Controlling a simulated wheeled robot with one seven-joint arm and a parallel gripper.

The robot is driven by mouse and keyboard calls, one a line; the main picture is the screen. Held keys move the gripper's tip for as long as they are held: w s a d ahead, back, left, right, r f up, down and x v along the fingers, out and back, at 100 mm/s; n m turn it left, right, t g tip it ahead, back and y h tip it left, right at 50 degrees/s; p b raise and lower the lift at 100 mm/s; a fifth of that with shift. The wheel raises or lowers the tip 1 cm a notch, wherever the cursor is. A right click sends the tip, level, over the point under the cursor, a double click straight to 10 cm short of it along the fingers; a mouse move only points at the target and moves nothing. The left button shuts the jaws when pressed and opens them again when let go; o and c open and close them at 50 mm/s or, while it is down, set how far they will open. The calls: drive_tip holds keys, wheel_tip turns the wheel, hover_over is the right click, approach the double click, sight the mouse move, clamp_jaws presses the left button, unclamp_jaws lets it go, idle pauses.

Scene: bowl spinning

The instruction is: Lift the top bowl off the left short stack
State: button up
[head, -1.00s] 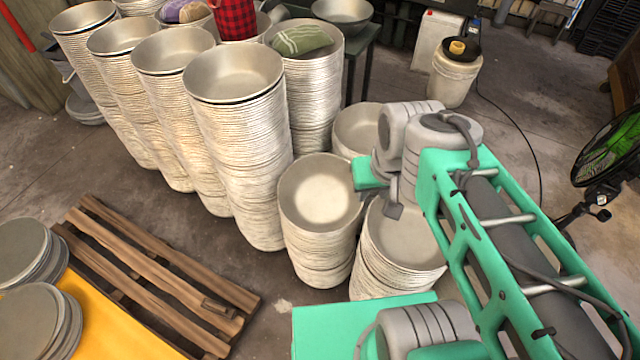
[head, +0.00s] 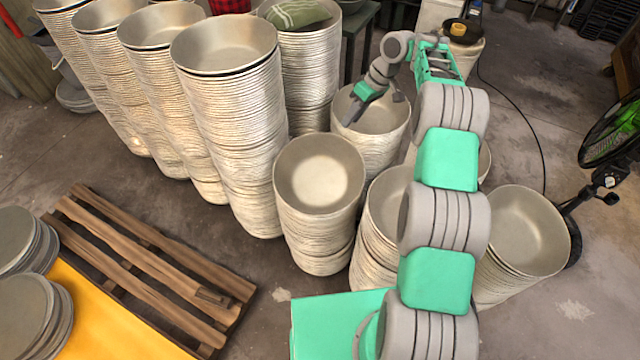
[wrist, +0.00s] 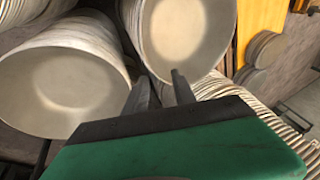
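The left short stack (head: 318,230) of pale metal bowls stands left of the other short stacks. Its top bowl (head: 320,172) is empty and faces up. My gripper (head: 350,113) hangs over the rear short stack (head: 385,145), behind and right of the left short stack. In the wrist view its two fingers (wrist: 161,88) are apart with nothing seen between them. One bowl (wrist: 190,35), likely the left short stack's top bowl, is just beyond the fingertips. Another bowl (wrist: 60,85) is at left; contact cannot be told.
Tall bowl stacks (head: 235,130) stand close left of the left short stack. More short stacks (head: 525,235) stand to the right. A wooden pallet (head: 150,270) and a yellow surface (head: 100,320) are at front left. A fan (head: 610,140) stands at far right.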

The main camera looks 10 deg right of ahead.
hover_over(345, 143)
drive_tip(key=d, duration=0.3)
wheel_tip(345, 143, down, 6)
drive_tip(key=shift+n, duration=0.4)
drive_tip(key=b+x, duration=0.1)
drive_tip(key=x, duration=0.1)
drive_tip(key=b+x, duration=0.1)
drive_tip(key=x, duration=0.1)
drive_tip(key=b+x, duration=0.1)
drive_tip(key=x, duration=0.2)
drive_tip(key=shift+a, duration=0.35)
drive_tip(key=shift+s, duration=0.1)
drive_tip(key=shift+c, duration=0.3)
clamp_jaws()
drive_tip(key=shift+r, duration=0.15)
